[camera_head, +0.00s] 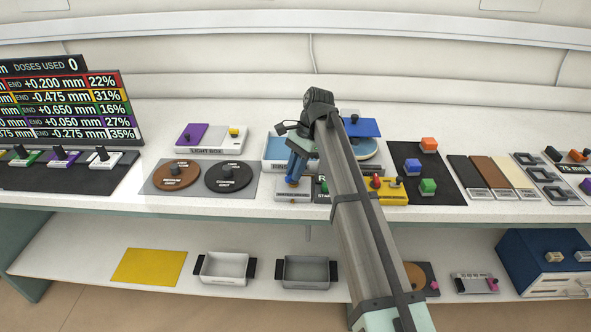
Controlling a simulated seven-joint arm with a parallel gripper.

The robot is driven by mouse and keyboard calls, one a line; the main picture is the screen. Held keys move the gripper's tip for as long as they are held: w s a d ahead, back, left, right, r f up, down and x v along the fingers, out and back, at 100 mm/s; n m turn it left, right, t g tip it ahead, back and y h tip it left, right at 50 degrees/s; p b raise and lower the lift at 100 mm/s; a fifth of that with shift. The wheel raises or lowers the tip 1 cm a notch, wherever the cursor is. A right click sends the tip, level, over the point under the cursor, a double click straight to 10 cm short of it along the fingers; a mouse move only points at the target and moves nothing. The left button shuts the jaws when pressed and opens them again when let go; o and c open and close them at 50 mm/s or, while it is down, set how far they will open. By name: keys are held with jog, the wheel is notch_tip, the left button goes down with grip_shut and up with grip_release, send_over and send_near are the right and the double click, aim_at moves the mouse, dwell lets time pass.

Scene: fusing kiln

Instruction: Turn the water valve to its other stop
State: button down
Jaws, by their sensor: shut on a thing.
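The water valve is most likely the blue handle (292,180) on a small pale grey base (293,195) at the front of the bench, left of my arm. My gripper (296,168) points down onto the blue handle and is shut on it. The fingertips are small here, and the arm hides the right side of the base. I cannot tell at which stop the handle stands.
A blue-rimmed basin (276,150) lies behind the gripper. A green-marked black panel (320,185) and a yellow box with a red knob (388,192) flank my arm. Two round plates (230,177) lie left. A black mat with coloured cubes (407,162) lies right.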

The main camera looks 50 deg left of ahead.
jog(key=shift+a+n+h, duration=0.1)
jog(key=shift+n+h, duration=0.3)
jog(key=shift+n, duration=0.6)
jog(key=c, duration=1.1)
grip_release()
